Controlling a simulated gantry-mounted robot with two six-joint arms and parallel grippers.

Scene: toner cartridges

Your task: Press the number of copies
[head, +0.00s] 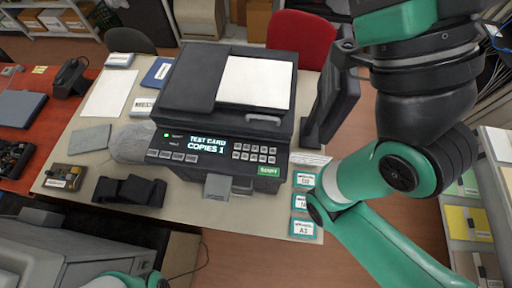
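The dark printer (190,85) stands on the table in the head view. Its front panel has a lit display (206,143) reading "TEST CARD COPIES 1". A keypad (256,153) of small pale keys is right of the display, and a green START button (268,171) is below it. A green light shows left of the display. A white sheet (255,82) lies on the printer's top. Part of my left arm shows at the bottom left edge, and my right arm fills the right side. I make out no fingertips of either gripper.
Several teal-edged cards (303,228) lie right of the printer; one reads A3. A dark monitor (331,95) stands behind them. A dark cartridge-like object (130,191) and a small tan device (64,177) lie at left. A grey block (218,187) sits at the printer's front.

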